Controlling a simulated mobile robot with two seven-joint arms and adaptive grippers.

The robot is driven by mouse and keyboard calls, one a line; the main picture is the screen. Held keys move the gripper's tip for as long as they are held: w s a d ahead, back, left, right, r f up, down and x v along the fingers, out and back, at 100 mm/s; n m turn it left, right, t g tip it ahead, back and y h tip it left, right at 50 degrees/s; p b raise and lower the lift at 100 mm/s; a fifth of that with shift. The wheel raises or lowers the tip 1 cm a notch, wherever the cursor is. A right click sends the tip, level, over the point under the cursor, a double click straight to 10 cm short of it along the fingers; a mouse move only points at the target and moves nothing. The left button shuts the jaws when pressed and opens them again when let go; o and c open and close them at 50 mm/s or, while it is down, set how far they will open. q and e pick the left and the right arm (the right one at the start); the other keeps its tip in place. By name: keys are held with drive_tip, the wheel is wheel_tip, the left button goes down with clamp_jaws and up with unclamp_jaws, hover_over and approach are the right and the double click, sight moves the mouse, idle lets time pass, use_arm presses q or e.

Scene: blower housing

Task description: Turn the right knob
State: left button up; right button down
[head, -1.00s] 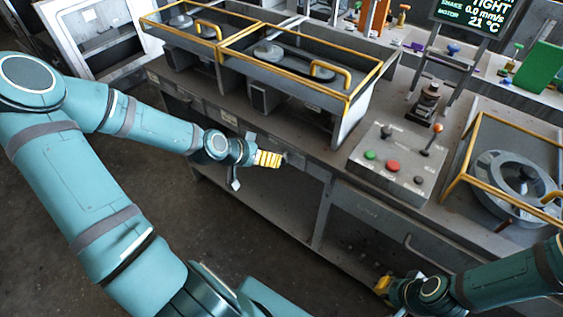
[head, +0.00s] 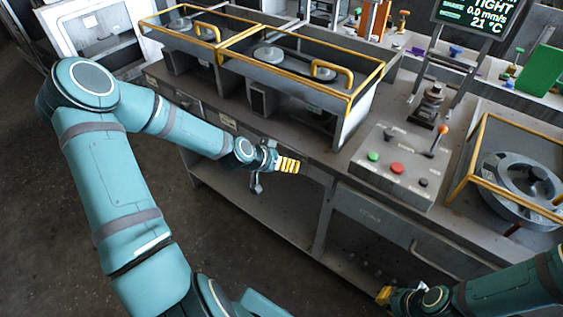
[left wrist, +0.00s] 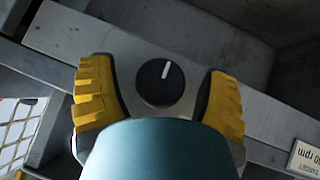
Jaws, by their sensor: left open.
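A round black knob (left wrist: 160,82) with a white pointer line sits on a grey plate in the left wrist view. My left gripper (left wrist: 160,100) is open, with one yellow finger on each side of the knob; gaps show between the fingers and the knob. In the head view, my left gripper (head: 289,165) is at the bench's front face, below the guarded trays. I cannot make out the knob there. My right gripper (head: 385,295) is low at the bottom right, away from the bench top; its finger opening is unclear.
The grey bench (head: 225,125) carries trays with yellow rails (head: 290,65). A control box (head: 400,165) has green and red buttons and an orange-tipped lever. A round housing (head: 520,185) is at the right. A label reading rpm (left wrist: 305,158) is near the knob plate. Open floor lies left.

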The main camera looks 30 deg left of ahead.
use_arm(q)
drive_tip(key=c, duration=1.2)
drive_tip(key=shift+r+n+h+p, duration=0.1)
drive_tip(key=shift+n+h+p, duration=0.25)
drive_tip(key=shift+p, duration=0.35)
drive_tip(key=shift+h+p, duration=0.45)
drive_tip(key=shift+h, duration=0.1)
drive_tip(key=o, duration=1.2)
drive_tip(key=v, duration=1.2)
